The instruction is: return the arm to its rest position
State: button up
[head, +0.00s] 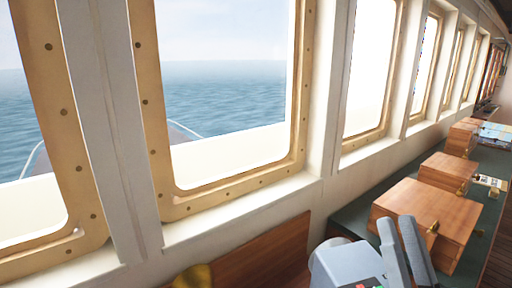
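My gripper is not in this head view, and no part of my arm can be made out for sure. Whether the gripper is open or shut, and how the arm is posed, is hidden.
A grey control unit (337,266) with two upright levers (402,252) stands at the bottom. Right of it, wooden boxes (428,214) with brass fittings sit on a dark green counter (349,219) under the windows. A wooden panel (255,258) and a brass-coloured rounded thing (194,278) are at lower left.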

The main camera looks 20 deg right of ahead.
jog(key=s+a+f+n+g+y, duration=0.2)
jog(key=f, duration=0.4)
jog(key=s+a+f+n+g+y, duration=0.1)
jog(key=s+a+f+n+g, duration=0.1)
jog(key=f, duration=0.3)
jog(key=s+a+f+g, duration=0.3)
jog(key=s+f+g, duration=0.1)
jog(key=s+f, duration=0.4)
jog(key=s+a+f+g, duration=0.3)
jog(key=s+f+g, duration=0.1)
jog(key=s+f, duration=0.4)
jog(key=s, duration=0.2)
jog(key=shift+s+y, duration=0.35)
jog(key=shift+y, duration=0.05)
